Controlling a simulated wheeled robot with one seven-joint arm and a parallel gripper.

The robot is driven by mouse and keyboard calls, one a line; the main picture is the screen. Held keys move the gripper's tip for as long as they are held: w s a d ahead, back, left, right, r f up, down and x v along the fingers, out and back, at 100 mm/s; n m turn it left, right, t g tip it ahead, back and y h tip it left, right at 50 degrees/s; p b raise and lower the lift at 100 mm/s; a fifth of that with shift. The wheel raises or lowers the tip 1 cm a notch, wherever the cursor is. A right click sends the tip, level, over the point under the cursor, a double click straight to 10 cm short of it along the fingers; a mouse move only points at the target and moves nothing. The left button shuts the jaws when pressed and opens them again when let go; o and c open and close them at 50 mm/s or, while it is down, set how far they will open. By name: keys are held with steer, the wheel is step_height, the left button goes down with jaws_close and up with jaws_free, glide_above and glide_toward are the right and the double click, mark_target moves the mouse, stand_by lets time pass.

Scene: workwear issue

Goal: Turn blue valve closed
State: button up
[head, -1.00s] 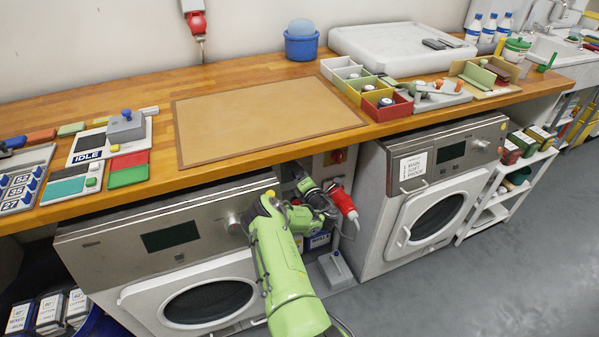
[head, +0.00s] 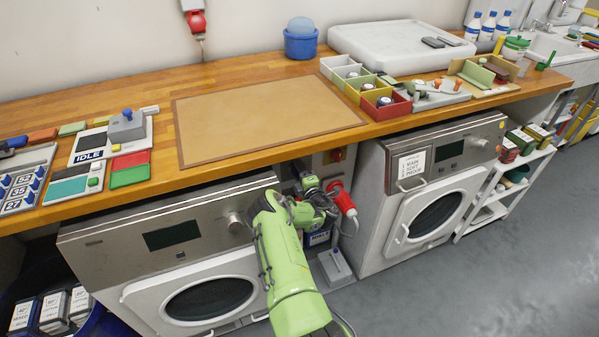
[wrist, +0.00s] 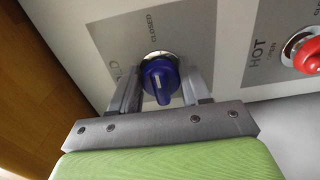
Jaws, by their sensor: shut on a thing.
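The pointer line runs roughly up and down the picture, slightly tilted. My gripper (wrist: 161,92) has one finger on each side of the knob and is shut on it. In the head view my gripper (head: 322,199) is low between the two washing machines, and the blue valve is hidden there.
A red valve (wrist: 308,55) labelled HOT is to the right on the same panel. In the head view, a red plug (head: 344,201) hangs close to my gripper. Washing machines (head: 210,300) (head: 432,215) stand either side, with the wooden worktop (head: 240,82) above.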

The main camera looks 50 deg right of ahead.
stand_by(0.3)
steer(key=o, duration=1)
steer(key=p+v, duration=0.8)
steer(key=v, duration=0.7)
steer(key=shift+s+a+f, duration=0.1)
steer(key=shift+s+a, duration=0.05)
steer(key=shift+s, duration=0.2)
